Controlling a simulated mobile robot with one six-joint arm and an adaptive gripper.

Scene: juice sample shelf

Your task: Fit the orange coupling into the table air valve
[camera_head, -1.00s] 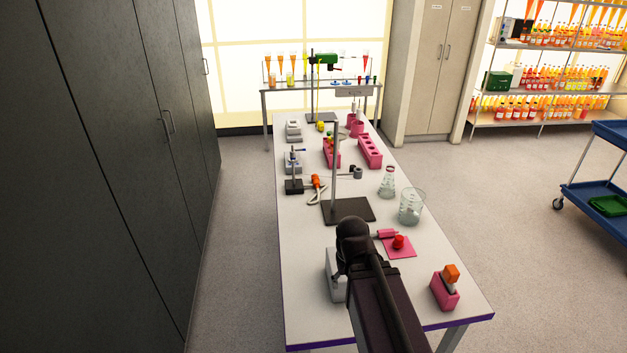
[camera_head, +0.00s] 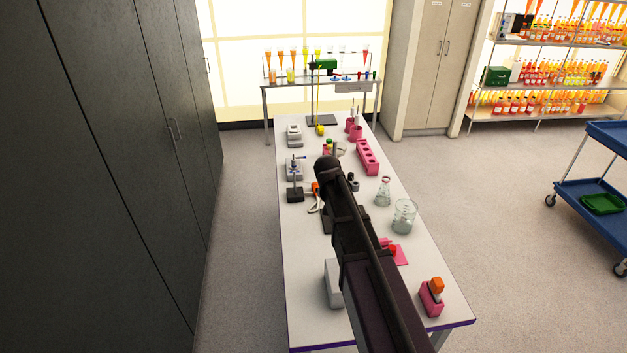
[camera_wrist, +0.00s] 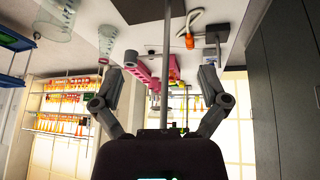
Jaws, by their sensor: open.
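My gripper (camera_wrist: 162,74) is open, fingers wide apart, nothing held. A stand's thin vertical rod shows between the fingers, its distance unclear. The gripper is some way from the coupling.
Glass flask (camera_head: 382,191) and beaker (camera_head: 404,216) stand to the right of my arm. Pink racks (camera_head: 367,157) stand farther back. A pink block with an orange top (camera_head: 431,302) sits at the front right corner. Dark cabinets (camera_head: 100,170) line the left.

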